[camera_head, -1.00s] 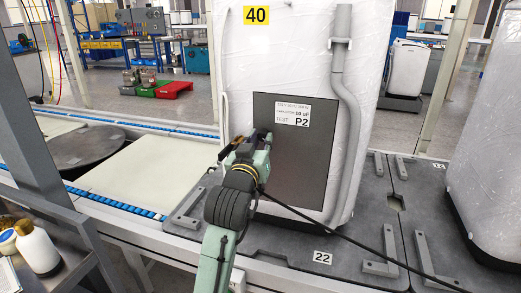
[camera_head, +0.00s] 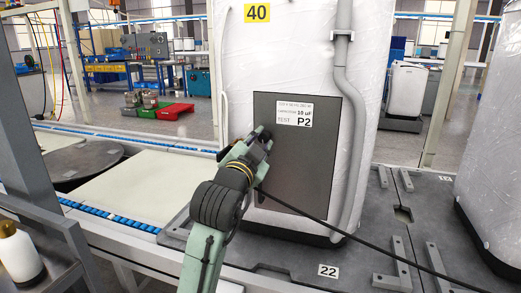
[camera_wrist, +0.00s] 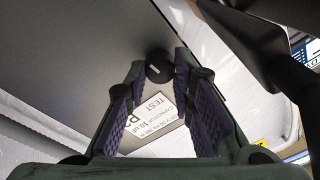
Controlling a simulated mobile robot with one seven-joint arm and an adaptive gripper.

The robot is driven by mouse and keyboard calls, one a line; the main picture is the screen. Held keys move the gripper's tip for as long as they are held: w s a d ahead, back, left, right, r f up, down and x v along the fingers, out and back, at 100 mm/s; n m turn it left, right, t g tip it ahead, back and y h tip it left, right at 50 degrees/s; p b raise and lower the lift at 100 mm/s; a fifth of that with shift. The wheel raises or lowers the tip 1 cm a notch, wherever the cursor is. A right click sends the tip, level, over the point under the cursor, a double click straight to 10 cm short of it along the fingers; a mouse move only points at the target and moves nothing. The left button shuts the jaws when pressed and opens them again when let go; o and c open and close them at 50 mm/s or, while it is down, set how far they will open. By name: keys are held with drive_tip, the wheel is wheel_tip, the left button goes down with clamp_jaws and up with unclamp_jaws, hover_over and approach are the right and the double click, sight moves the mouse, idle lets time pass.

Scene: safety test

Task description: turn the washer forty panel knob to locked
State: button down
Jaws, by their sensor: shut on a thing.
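The washer (camera_head: 290,55) is a tall, white-wrapped unit with a yellow 40 tag (camera_head: 257,13). Its dark grey panel (camera_head: 310,170) carries a white P2 test label (camera_head: 295,112), which also shows in the wrist view (camera_wrist: 158,121). The knob (camera_wrist: 158,68) is a small dark round piece with a pale pointer line, near the label. My gripper (camera_wrist: 154,78) is shut on the knob, with a ridged pad on each side of it. In the head view my gripper (camera_head: 262,137) reaches the panel's left part and mostly hides the knob. I see no readable locked mark.
A grey pipe (camera_head: 350,130) runs down the washer's right side. A black cable (camera_head: 330,222) slants across the front. A grey platform (camera_head: 300,253) tagged 22 bears the washer. A roller line with a pale board (camera_head: 135,188) lies left. A bottle (camera_head: 18,255) stands lower left.

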drive_tip(key=shift+m+b, duration=0.3)
drive_tip(key=shift+m, duration=0.4)
drive_tip(key=c, duration=1.4)
unclamp_jaws()
drive_tip(key=shift+o, duration=0.2)
drive_tip(key=v, duration=1.2)
drive_tip(key=shift+a, duration=0.1)
